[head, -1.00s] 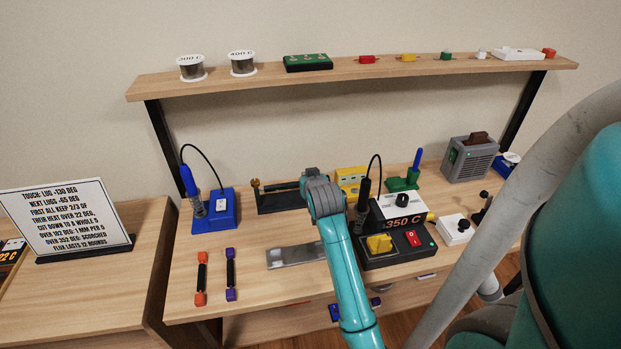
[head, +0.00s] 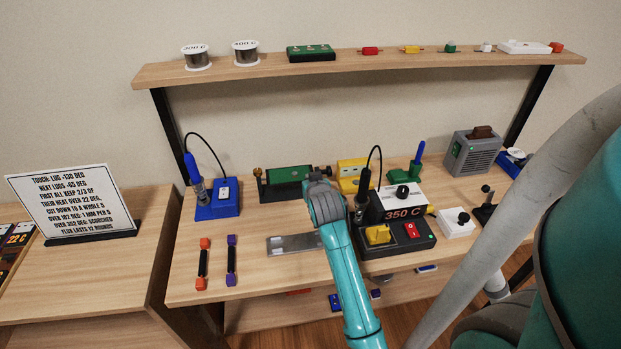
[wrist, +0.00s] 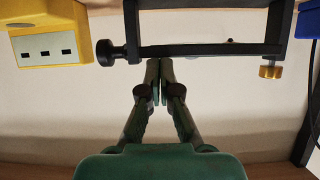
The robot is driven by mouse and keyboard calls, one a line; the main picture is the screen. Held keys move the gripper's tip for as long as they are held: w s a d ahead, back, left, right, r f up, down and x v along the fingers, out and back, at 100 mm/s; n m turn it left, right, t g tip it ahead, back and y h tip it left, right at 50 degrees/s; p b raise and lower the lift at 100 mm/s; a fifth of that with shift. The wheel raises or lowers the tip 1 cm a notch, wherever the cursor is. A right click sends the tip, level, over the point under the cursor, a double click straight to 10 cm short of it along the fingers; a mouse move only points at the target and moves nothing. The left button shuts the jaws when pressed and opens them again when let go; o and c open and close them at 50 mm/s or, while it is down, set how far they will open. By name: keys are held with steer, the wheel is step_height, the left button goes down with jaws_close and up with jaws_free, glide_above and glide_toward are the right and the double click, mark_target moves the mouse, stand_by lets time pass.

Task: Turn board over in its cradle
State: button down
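The board (head: 288,173) shows a green face in the black cradle (head: 285,193) at the back of the bench. The cradle's brass knob is at its left end and also shows at the right of the wrist view (wrist: 270,71). A black knob (wrist: 105,52) is at the other end. My gripper (wrist: 160,66) has its two fingertips together, with nothing visible between them. The tips are close to the cradle's dark bar, near the black-knob end; I cannot tell if they touch it.
A yellow block (head: 352,170) stands right of the cradle, and a blue iron stand (head: 217,203) stands left. A black station reading 350 C (head: 402,240) is close to the right of my arm. A grey plate (head: 292,244) lies in front. A shelf (head: 350,66) runs above.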

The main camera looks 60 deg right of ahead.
steer(key=shift+s+a+f+g, duration=0.1)
steer(key=shift+a+f+g, duration=0.05)
steer(key=shift+f, duration=0.4)
steer(key=shift+s+a+f+g, duration=0.1)
steer(key=shift+f+g, duration=0.05)
steer(key=shift+f, duration=0.4)
steer(key=shift+a+r, duration=0.15)
steer(key=v, duration=1.2)
steer(key=shift+s+r, duration=0.1)
steer(key=shift+r, duration=0.05)
